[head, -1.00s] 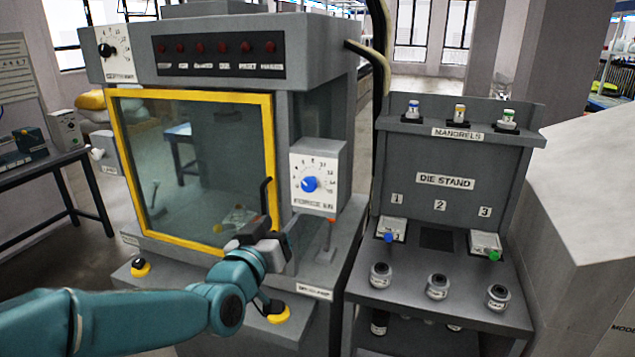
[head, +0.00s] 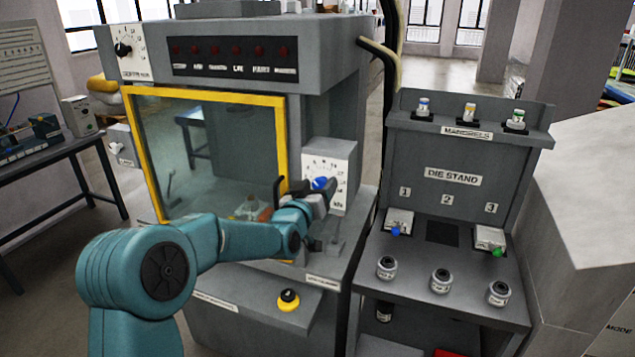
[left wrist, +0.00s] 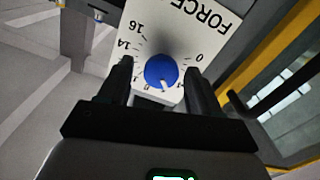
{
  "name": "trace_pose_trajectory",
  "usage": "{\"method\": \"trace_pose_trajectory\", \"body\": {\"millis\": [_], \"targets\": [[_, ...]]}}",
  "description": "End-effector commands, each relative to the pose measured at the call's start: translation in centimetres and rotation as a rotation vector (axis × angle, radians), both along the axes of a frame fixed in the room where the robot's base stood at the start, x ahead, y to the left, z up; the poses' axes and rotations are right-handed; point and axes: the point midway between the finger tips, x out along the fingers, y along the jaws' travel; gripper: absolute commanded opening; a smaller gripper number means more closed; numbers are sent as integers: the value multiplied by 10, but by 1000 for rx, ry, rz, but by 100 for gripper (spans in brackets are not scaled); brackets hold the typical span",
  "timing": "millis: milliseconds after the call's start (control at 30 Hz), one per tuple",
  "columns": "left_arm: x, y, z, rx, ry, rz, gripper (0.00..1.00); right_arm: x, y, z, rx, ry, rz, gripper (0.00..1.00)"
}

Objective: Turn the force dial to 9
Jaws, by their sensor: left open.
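The force dial has a round blue knob on a white panel. In the head view the knob (head: 320,183) shows partly behind my left gripper (head: 317,200), and the panel (head: 340,155) sits to the right of the yellow-framed door. In the left wrist view the panel appears upside down with the word FORCE, and the blue knob (left wrist: 158,68) has a white pointer mark aimed toward the bottom of the picture. My left gripper (left wrist: 158,75) is open, one finger on each side of the knob; I cannot tell whether they touch it. Numbers near the pointer are too small to read surely. My right gripper is out of view.
The yellow-framed door (head: 281,130) with its black handle (head: 279,192) is close left of the gripper. A second, black dial (head: 124,48) is at upper left. The die stand (head: 455,210) stands to the right.

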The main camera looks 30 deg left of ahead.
Motion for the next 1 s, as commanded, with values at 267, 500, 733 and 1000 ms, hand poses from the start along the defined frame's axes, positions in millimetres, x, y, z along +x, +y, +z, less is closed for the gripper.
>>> {"method": "trace_pose_trajectory", "body": {"millis": [267,500,733,1000], "targets": [[1,1,0,0,0,0,60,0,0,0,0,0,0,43],[1,0,0,1,0,0,10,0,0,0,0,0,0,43],[1,0,-2,28,7,-1,10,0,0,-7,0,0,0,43],[1,-1,-5,175,39,0,10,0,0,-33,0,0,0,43]]}}
